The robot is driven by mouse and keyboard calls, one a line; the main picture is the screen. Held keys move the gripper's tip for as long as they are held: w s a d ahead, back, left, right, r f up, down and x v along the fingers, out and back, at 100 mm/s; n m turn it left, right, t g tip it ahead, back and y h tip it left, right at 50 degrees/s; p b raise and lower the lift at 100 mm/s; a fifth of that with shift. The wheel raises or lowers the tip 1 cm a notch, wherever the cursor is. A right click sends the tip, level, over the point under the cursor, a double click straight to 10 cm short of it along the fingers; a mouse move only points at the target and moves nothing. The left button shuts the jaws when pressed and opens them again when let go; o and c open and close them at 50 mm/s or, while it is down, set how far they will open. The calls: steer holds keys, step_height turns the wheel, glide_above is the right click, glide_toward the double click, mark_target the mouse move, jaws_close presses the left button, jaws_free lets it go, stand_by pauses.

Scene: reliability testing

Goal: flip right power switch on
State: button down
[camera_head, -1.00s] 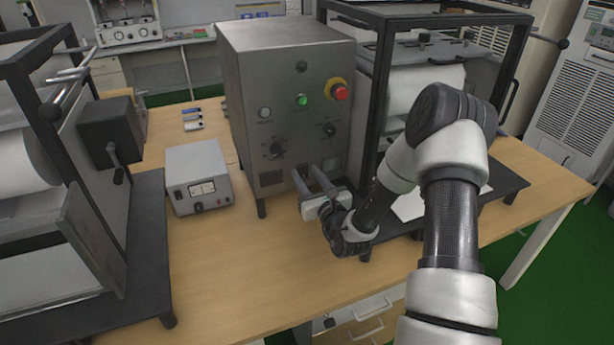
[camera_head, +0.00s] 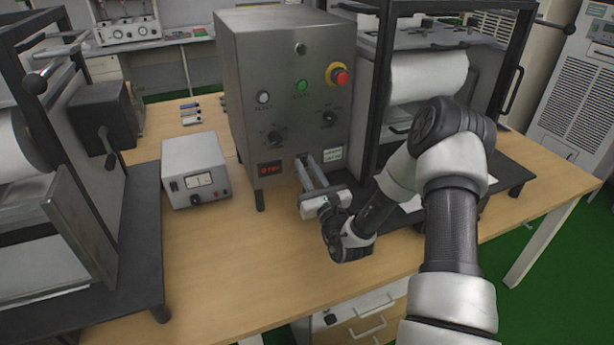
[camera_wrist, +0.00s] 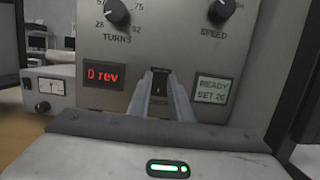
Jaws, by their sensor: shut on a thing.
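The grey control box (camera_head: 285,100) stands upright on the bench, its front panel facing me. My gripper (camera_head: 303,163) reaches low on that panel, its two fingers nearly together. In the wrist view, my gripper (camera_wrist: 160,78) is shut on a small black power switch (camera_wrist: 158,90), which shows between the fingertips. The fingers partly hide the switch and the label below it. Left of it, a lit red display (camera_wrist: 104,74) reads "0 rev". Right of it, a lit pale display (camera_wrist: 214,89) reads "READY SET 20".
Above are two black knobs (camera_head: 274,138), a green button (camera_head: 302,87) and a red emergency stop (camera_head: 340,76). A small white meter box (camera_head: 195,172) stands to the left. Black-framed machines flank the control box. The wooden bench (camera_head: 235,275) in front is clear.

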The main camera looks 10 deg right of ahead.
steer(key=shift+f+t, duration=0.1)
steer(key=shift+t, duration=0.2)
steer(key=c, duration=1.6)
jaws_free()
steer(key=shift+s, duration=0.1)
steer(key=v, duration=1.7)
steer(key=shift+s+d, duration=0.1)
steer(key=shift+d, duration=0.05)
